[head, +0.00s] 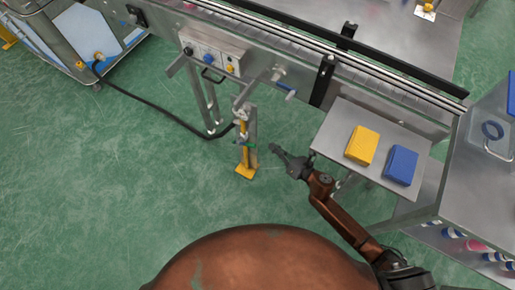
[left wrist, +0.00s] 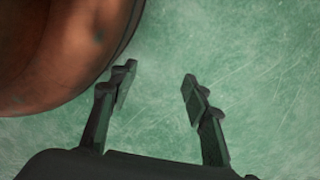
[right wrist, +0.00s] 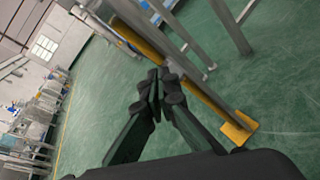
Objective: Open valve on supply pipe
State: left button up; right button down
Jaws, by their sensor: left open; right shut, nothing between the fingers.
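The supply pipe is an upright yellow and grey stand (head: 245,157) on the green floor, with a yellow foot. A small green part (head: 250,145), which looks like the valve handle, sits partway up it. My right gripper (head: 279,152) is shut and empty, just right of the stand, apart from it in the head view. In the right wrist view its closed fingertips (right wrist: 159,80) lie in front of the yellow post (right wrist: 205,92); the valve handle cannot be made out there. My left gripper (left wrist: 158,78) is open and empty over bare floor, and is out of the head view.
A black hose (head: 151,121) runs from the stand to a machine at the far left. A conveyor frame with a control panel (head: 212,55) stands behind. A metal shelf (head: 335,125) with yellow and blue boxes is at the right.

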jog(key=s+d+f+n+g+y+b, duration=0.25)
jog(key=s+f+n+g+b, duration=0.2)
jog(key=f+n, duration=0.4)
pick_arm(q)
jog(key=w+d+r+b, duration=0.1)
jog(key=w+r, duration=0.2)
jog(key=r, duration=0.5)
jog(key=w+d+r+b, duration=0.1)
jog(key=w+r, duration=0.2)
jog(key=r, duration=0.6)
pick_arm(e)
jog(key=w+a, duration=0.7)
jog(key=a, duration=0.2)
jog(key=shift+w+a+r+n+t, duration=0.25)
jog(key=shift+r+n+t, duration=0.1)
jog(key=shift+r+n, duration=0.1)
pick_arm(q)
jog(key=shift+w, duration=0.1)
pick_arm(e)
jog(key=shift+f, duration=0.1)
pick_arm(q)
jog(key=shift+r, duration=0.1)
